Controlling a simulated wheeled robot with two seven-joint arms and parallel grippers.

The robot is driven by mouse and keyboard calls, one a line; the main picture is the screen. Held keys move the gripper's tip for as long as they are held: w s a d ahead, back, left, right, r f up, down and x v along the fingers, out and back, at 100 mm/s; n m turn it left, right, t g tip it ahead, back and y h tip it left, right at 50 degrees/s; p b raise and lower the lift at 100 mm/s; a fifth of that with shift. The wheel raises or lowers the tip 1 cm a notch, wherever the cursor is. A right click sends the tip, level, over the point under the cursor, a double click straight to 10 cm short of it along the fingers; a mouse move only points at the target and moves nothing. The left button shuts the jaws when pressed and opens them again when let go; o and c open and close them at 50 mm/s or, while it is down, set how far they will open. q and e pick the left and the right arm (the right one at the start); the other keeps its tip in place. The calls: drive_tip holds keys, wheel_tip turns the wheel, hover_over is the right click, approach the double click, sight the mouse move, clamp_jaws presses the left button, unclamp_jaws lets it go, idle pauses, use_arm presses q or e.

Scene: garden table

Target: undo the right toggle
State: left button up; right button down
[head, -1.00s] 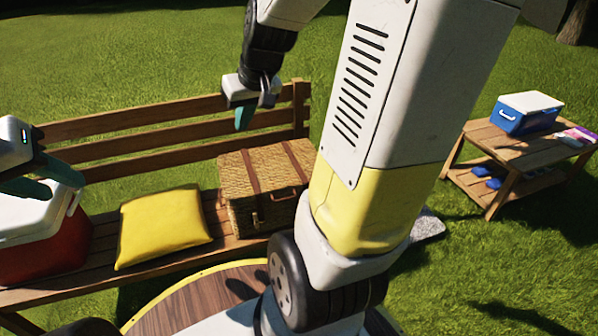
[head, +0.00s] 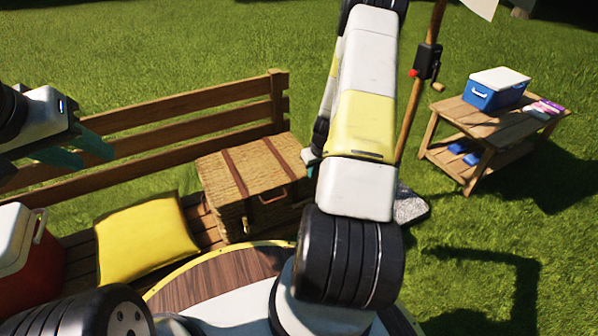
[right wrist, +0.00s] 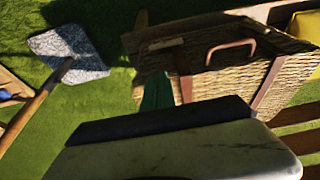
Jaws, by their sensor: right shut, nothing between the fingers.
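A wicker basket (head: 250,178) with two brown leather straps and a front handle (head: 273,196) sits on the bench, lid down. A pale toggle (head: 246,222) shows at its left strap. The right toggle is hidden behind my right arm in the head view. In the right wrist view, the basket (right wrist: 235,75) fills the upper right, and a pale wooden piece (right wrist: 165,43), perhaps the right toggle, lies near a strap. My right gripper (right wrist: 157,92) is shut and empty close to the basket's end; whether it touches is unclear. My left gripper (head: 80,150) is open and empty above the bench.
A yellow cushion (head: 147,238) and a red and white cooler (head: 22,255) are on the bench (head: 170,114), left of the basket. A wooden side table (head: 478,122) with a blue cooler (head: 498,88) stands at right. A long-handled tool with a grey head (head: 410,206) stands between.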

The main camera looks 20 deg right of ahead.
drive_tip(key=shift+s+d+f, duration=0.15)
drive_tip(key=shift+d+f, duration=0.3)
drive_tip(key=shift+f, duration=0.3)
approach(309, 199)
drive_tip(key=x, duration=0.5)
drive_tip(key=shift+w+f, duration=0.1)
drive_tip(key=shift+w, duration=0.15)
drive_tip(key=shift+f, duration=0.6)
